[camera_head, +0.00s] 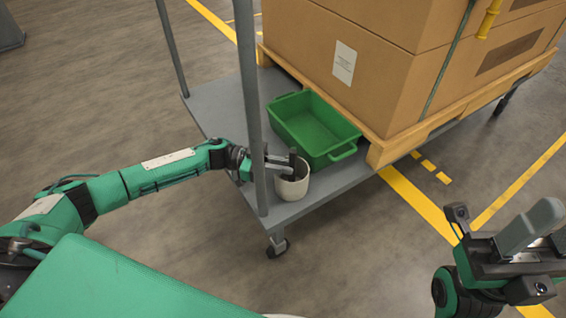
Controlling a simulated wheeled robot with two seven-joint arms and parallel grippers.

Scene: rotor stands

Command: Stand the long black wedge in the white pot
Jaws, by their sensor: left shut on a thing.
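The white pot (292,188) stands upright on the grey cart deck, near its front corner. My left gripper (279,165) is over the pot's mouth, reaching in from the left, and is shut on the long black wedge (292,158). The wedge looks roughly upright at the pot's opening. Its lower end is hidden by the gripper and the pot's rim, so I cannot tell whether it touches the bottom. My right gripper (540,238) is at the lower right, away from the cart, with its fingers apart and nothing visible between them.
A green bin (318,128) sits just behind the pot. Large cardboard boxes (400,65) on a wooden pallet (382,150) fill the back of the cart deck (215,110). A grey cart post (250,95) rises close to my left gripper. Open floor lies in front.

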